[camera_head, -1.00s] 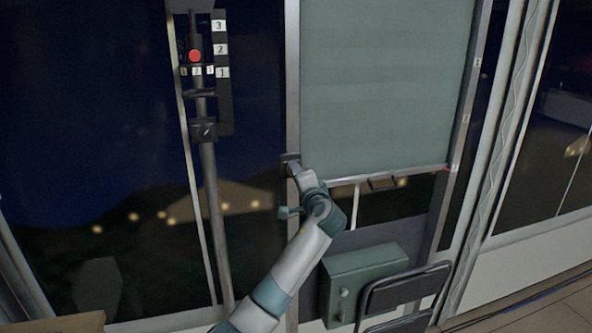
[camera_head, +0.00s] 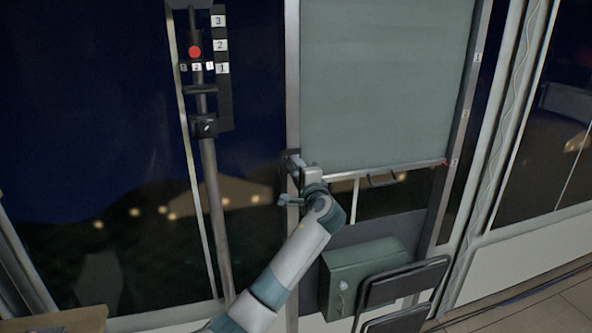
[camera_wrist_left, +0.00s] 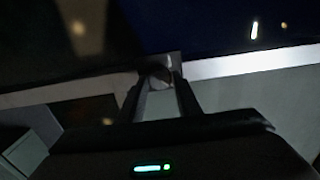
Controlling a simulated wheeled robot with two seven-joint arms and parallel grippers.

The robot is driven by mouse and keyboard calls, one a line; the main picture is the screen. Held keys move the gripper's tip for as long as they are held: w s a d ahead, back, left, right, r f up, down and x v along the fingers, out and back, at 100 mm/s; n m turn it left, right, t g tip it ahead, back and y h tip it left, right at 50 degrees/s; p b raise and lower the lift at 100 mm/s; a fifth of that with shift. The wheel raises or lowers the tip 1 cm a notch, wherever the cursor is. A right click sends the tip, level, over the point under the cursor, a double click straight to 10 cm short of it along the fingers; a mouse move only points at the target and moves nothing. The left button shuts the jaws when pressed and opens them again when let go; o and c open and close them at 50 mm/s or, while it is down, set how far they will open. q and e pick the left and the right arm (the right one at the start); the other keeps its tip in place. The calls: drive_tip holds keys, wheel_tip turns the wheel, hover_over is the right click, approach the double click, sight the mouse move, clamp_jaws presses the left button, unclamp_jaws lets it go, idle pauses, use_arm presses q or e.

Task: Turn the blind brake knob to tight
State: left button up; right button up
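The blind brake knob (camera_head: 291,153) is a small dark fitting on the pale left post of the window frame, beside the blind's lower left corner. My left gripper (camera_head: 296,160) is at it and partly covers it in the head view. In the left wrist view the two dark fingers (camera_wrist_left: 159,82) stand on both sides of the dark round knob (camera_wrist_left: 157,74), which fills the gap between their tips. The knob's setting cannot be read. The grey-green blind (camera_head: 385,80) hangs most of the way down. My right gripper is not in view.
The blind's bottom bar (camera_head: 400,170) has a handle (camera_head: 382,181) below it. A pole with a red button (camera_head: 195,52) and numbered labels stands at left. A green box (camera_head: 365,270) and dark folded chair (camera_head: 400,285) are below, right of my arm.

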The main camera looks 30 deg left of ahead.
use_arm(q)
drive_tip(key=shift+o, duration=1.2)
drive_tip(key=b+v, duration=0.7)
drive_tip(key=v, duration=1)
drive_tip(key=shift+s, duration=0.2)
drive_tip(key=shift+d, duration=0.15)
